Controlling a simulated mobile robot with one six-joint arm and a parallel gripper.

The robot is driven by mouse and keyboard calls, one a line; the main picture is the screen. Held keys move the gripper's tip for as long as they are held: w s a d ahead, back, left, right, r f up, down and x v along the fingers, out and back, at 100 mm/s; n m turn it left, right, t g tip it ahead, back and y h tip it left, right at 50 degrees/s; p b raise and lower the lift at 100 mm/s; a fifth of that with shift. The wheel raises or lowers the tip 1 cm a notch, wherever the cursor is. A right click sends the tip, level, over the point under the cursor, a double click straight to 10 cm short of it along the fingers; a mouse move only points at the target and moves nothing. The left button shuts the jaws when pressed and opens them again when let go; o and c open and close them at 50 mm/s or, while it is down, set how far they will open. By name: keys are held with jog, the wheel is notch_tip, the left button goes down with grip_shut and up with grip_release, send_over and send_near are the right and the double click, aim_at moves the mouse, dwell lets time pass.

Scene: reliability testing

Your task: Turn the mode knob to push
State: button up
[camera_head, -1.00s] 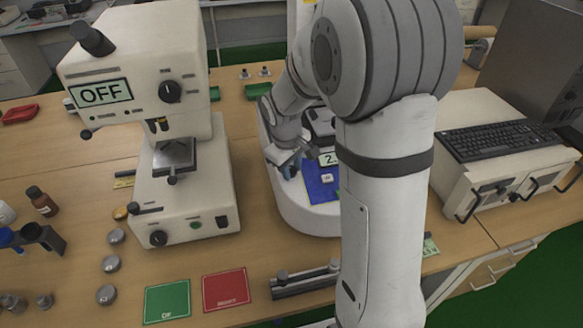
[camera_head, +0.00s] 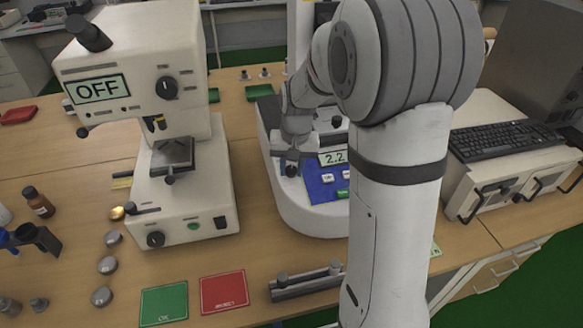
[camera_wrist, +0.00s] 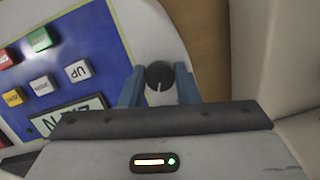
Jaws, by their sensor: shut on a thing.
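A dark round knob with a white pointer line (camera_wrist: 160,74) stands on the white housing beside a blue panel (camera_wrist: 85,35) in the wrist view. The pointer runs roughly up and down in that view. No position labels around the knob can be read. My gripper (camera_wrist: 160,84) has its two blue fingers on either side of the knob and is shut on it. In the head view my gripper (camera_head: 290,165) is at the left edge of the blue panel (camera_head: 322,192), on the white instrument (camera_head: 300,216). Its display (camera_head: 332,158) reads 2.2.
A cream tester with an OFF display (camera_head: 97,89) stands to the left. A green card (camera_head: 164,304), a red card (camera_head: 224,293) and a dark rail fixture (camera_head: 305,283) lie in front. A keyboard (camera_head: 500,138) sits on a cream box at right.

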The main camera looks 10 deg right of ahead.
aim_at(294, 172)
jog(key=shift+m, duration=0.6)
jog(key=o, duration=1)
jog(key=shift+c, duration=0.2)
jog(key=r, duration=0.7)
jog(key=shift+s+d+r, duration=0.25)
jog(key=shift+r, duration=0.15)
